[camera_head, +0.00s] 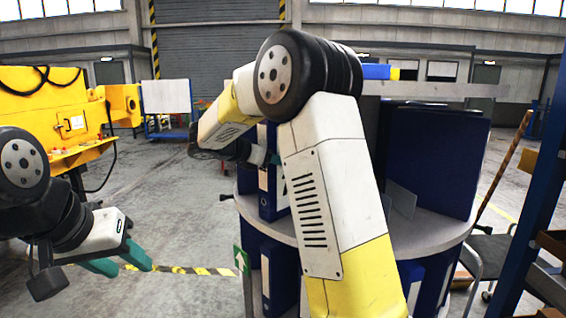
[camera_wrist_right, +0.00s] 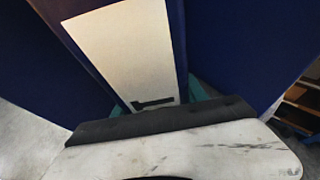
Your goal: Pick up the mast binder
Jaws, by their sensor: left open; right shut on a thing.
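A dark blue binder with a white spine label (camera_head: 268,185) stands upright on a round grey shelf unit (camera_head: 250,208), partly hidden behind my right arm. I cannot read a name on it. My right gripper (camera_head: 272,160) is mostly hidden there, with a bit of teal fingertip showing at the binder. In the right wrist view the binder's white label (camera_wrist_right: 130,50) fills the upper middle, with teal fingers on both sides of the spine, shut on it. My left gripper (camera_head: 125,262), with teal fingers, is open and empty at the lower left, away from the shelf.
More blue binders (camera_head: 280,275) stand on the lower tier. Tall dark blue panels (camera_head: 435,155) rise from the shelf unit. A blue rack (camera_head: 530,190) stands close on the right. A yellow machine (camera_head: 60,110) is at the left. The floor between is clear.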

